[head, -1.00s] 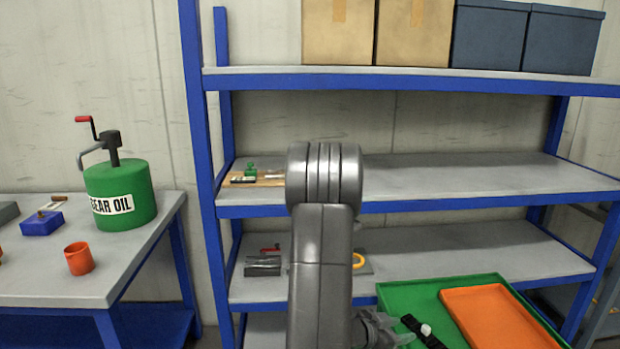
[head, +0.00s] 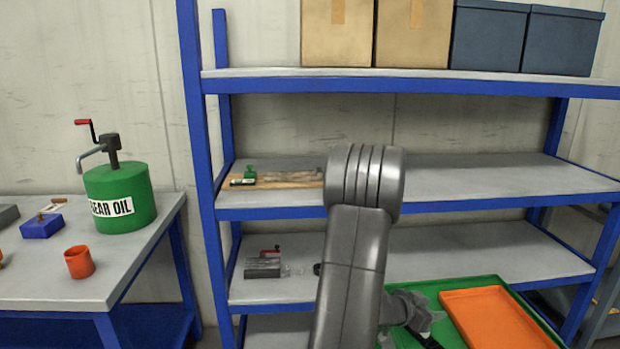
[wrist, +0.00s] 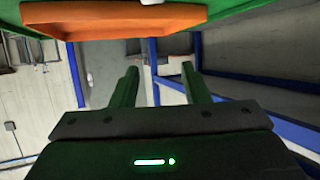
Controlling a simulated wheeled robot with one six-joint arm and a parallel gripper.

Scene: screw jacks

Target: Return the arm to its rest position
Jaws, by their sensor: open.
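My grey arm rises in the middle of the head view, in front of the shelf rack. My gripper (wrist: 160,84) shows in the wrist view with two green fingers apart and nothing between them. In the head view the wrist end of my arm is low, over the left part of the green tray, and the fingers cannot be made out clearly there. A black item on that tray is partly hidden by my wrist.
An orange tray (head: 495,318) lies in the green tray (head: 470,286); it also shows in the wrist view (wrist: 110,22). The blue-framed rack holds a wooden board (head: 290,180) and a dark block (head: 262,268). A gear oil drum (head: 120,197) stands on the left bench. The middle shelf's right side is clear.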

